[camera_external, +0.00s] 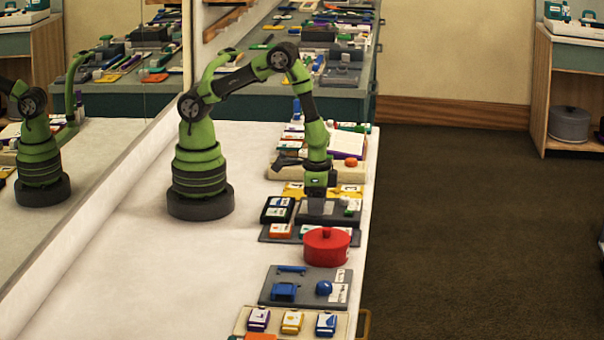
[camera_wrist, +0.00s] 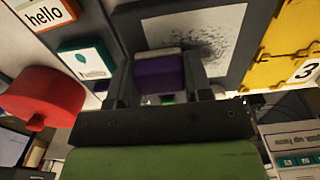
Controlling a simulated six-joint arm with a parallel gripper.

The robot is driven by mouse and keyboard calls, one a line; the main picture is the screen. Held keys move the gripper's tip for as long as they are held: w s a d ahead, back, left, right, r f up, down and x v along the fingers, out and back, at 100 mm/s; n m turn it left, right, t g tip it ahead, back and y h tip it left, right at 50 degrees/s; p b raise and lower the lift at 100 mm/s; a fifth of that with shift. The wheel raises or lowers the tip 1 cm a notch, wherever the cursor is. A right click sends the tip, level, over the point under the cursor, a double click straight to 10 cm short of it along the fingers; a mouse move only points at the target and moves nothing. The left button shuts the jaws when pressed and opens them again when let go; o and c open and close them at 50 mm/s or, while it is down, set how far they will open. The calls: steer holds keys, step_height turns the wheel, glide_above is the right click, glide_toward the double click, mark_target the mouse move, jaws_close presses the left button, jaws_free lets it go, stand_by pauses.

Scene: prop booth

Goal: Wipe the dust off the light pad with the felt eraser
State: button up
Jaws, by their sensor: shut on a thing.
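The felt eraser (camera_wrist: 158,75) is purple with a pale felt layer. In the wrist view it sits between the two dark fingers of my gripper (camera_wrist: 163,80), which is shut on it. The light pad (camera_wrist: 215,38) is a grey panel in a darker frame, just beyond the eraser. Dark, speckled dust lies over the middle of the panel. In the external view my gripper (camera_external: 318,192) points down over the pad (camera_external: 342,214) and hides the eraser. I cannot tell whether the felt touches the pad.
A red lidded pot (camera_external: 327,246) stands close in front of the pad. Yellow numbered pieces (camera_wrist: 290,50) lie beside it. A "hello" card (camera_wrist: 45,12) and a teal-edged card (camera_wrist: 84,62) are on the other side. A grey board with blue parts (camera_external: 306,287) lies nearer the camera.

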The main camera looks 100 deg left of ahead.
steer(key=shift+a+f, duration=0.1)
steer(key=shift+a, duration=3.8)
steer(key=shift+d, duration=4.35)
steer(key=shift+s, duration=0.3)
steer(key=shift+a, duration=4.3)
steer(key=shift+d, duration=4.2)
steer(key=shift+w+d, duration=0.1)
steer(key=shift+d, duration=0.1)
steer(key=shift+r, duration=4.15)
